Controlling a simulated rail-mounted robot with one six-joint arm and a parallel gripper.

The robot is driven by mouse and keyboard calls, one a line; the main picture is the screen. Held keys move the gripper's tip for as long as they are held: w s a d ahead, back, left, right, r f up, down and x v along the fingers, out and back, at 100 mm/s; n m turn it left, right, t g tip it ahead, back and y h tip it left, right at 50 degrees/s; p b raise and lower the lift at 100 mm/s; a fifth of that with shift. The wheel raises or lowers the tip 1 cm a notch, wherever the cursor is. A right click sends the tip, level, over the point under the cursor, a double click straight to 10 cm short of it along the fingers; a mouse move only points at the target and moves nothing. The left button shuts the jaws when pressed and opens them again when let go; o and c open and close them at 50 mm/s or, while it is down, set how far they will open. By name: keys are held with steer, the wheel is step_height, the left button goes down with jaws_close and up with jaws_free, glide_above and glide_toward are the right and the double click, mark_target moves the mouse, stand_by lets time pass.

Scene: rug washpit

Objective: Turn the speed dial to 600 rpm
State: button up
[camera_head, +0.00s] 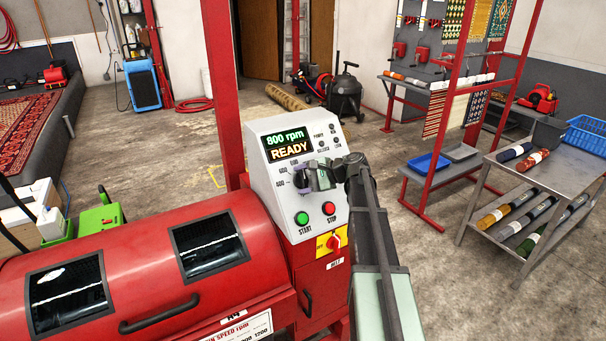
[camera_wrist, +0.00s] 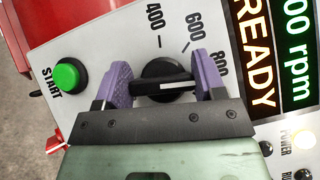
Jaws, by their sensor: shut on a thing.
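The speed dial (camera_wrist: 168,74) is a black round knob with a white pointer line, seen in the wrist view. The line points right, toward the 800 mark (camera_wrist: 220,66); the 600 mark (camera_wrist: 194,27) and the 400 mark (camera_wrist: 153,16) lie further left around the dial. My gripper (camera_wrist: 160,84) is shut on the dial, one purple finger on each side. In the head view my gripper (camera_head: 312,178) mostly hides the dial. The display (camera_head: 287,143) appears to read 800 rpm and READY.
The green START button (camera_head: 302,218) and red STOP button (camera_head: 328,208) sit below the dial on the white panel. A red-and-yellow switch (camera_head: 334,242) is lower down. The red drum machine (camera_head: 150,262) extends left. A grey cart (camera_head: 548,165) stands far right.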

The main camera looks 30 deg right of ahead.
steer(key=n+g+p, duration=0.1)
steer(key=n+p, duration=0.1)
steer(key=n+g+h+p, duration=0.1)
steer(key=n+g, duration=0.1)
steer(key=n, duration=0.1)
steer(key=shift+r+h+p, duration=0.2)
steer(key=shift+h+p, duration=0.1)
steer(key=shift+p, duration=0.05)
steer(key=shift+f+n+g+h+p, duration=0.25)
steer(key=shift+n+g+h+p, duration=0.75)
steer(key=shift+n, duration=0.7)
steer(key=o, duration=0.9)
steer(key=shift+s, duration=0.1)
steer(key=shift+d, duration=0.1)
steer(key=p+v, duration=0.9)
steer(key=v, duration=0.1)
steer(key=shift+d+r, duration=0.2)
steer(key=shift+r, duration=0.1)
